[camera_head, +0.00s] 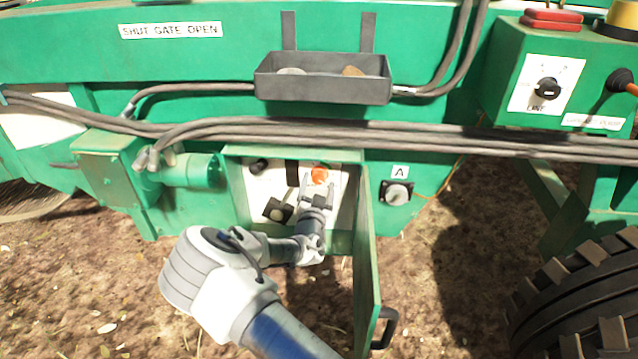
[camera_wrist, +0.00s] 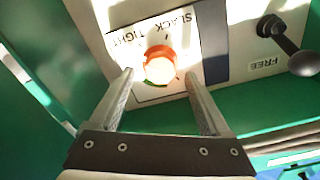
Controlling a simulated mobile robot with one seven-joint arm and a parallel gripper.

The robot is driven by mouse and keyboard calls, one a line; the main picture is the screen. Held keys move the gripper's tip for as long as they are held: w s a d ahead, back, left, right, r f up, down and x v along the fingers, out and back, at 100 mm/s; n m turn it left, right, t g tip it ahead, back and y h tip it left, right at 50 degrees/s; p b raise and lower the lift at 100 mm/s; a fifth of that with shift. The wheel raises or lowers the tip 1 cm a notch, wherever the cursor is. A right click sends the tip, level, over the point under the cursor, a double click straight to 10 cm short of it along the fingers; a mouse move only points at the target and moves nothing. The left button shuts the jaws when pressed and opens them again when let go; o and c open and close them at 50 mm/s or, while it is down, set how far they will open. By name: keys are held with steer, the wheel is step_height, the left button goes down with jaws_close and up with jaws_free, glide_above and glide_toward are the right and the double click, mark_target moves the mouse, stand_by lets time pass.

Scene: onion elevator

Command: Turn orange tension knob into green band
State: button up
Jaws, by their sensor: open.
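The orange tension knob (camera_head: 319,175) is on a white panel inside the open green cabinet. In the wrist view the knob (camera_wrist: 160,66) is round, with a bright glare on its face. The printed words SLACK and TIGHT are beside it. My gripper (camera_wrist: 159,76) is open, with one finger on each side of the knob. A gap seems to show on both sides, but I cannot tell if either finger touches. My gripper (camera_head: 318,188) also shows in the head view, just below the knob.
The open cabinet door (camera_head: 366,260) stands close to the right of my arm. A black lever (camera_wrist: 290,45) with a FREE label (camera_wrist: 266,66) is beside the knob panel. Grey hoses (camera_head: 330,133) run across above the cabinet, below a grey tray (camera_head: 322,90).

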mark_target(319, 177)
steer(key=shift+w, duration=1.15)
jaws_close()
